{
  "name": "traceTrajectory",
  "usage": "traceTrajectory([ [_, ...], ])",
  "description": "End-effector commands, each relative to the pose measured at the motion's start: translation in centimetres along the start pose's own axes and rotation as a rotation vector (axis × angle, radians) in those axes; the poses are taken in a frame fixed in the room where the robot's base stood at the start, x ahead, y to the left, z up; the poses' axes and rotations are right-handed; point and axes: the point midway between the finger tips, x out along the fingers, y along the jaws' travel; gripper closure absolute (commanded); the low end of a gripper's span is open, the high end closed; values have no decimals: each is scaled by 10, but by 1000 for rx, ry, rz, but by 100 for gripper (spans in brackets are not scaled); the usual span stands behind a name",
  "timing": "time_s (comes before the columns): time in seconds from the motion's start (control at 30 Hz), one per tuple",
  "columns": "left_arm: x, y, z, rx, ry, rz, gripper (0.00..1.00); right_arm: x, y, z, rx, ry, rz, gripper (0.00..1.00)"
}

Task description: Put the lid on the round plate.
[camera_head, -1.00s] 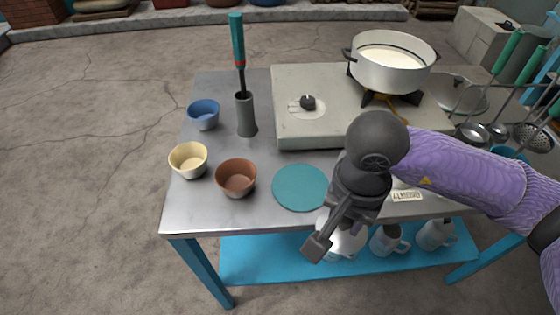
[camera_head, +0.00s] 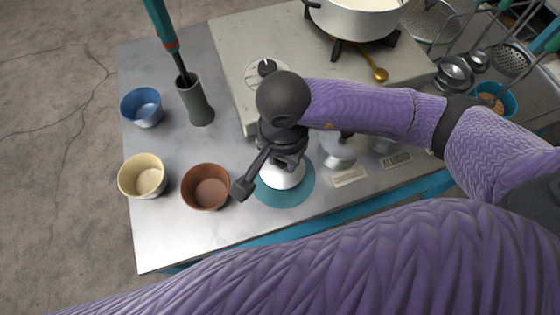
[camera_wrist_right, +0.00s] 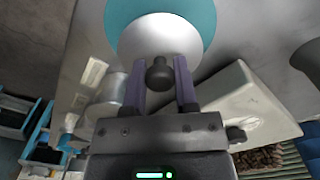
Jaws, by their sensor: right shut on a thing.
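The round plate (camera_head: 300,192) is a flat teal disc on the steel table, near its front edge. A pale, domed lid (camera_head: 282,178) is over it, covering part of it. My right gripper (camera_head: 287,163) is above the lid. In the right wrist view, the fingers (camera_wrist_right: 159,78) are shut around the lid's dark round knob (camera_wrist_right: 159,72). The pale lid (camera_wrist_right: 158,35) overlaps the teal plate (camera_wrist_right: 203,14), which shows beyond it. I cannot tell whether the lid touches the plate. My left gripper is not in view.
A brown bowl (camera_head: 206,187) is close left of the plate. A cream bowl (camera_head: 143,176) and a blue bowl (camera_head: 142,107) are farther left. The stove (camera_head: 235,60) with a white pot (camera_head: 355,18) is behind. Label cards (camera_head: 349,178) lie to the right.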

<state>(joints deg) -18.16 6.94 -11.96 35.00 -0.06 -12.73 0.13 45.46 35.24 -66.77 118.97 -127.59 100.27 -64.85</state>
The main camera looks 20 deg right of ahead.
Motion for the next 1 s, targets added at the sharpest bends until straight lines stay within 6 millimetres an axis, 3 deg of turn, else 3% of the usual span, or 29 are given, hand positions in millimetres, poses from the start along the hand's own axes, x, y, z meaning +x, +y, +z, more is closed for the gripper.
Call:
traceTrajectory([
  [0.2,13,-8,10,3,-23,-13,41,38,0,0,-1,-1,3,100],
  [0.53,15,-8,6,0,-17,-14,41,40,0,0,-2,1,0,100],
  [0.57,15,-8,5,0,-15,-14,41,40,0,0,-2,1,0,60],
  [0.7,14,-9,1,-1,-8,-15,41,39,0,0,-2,1,0,30],
  [1.0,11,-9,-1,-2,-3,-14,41,36,0,0,-2,1,0,29],
])
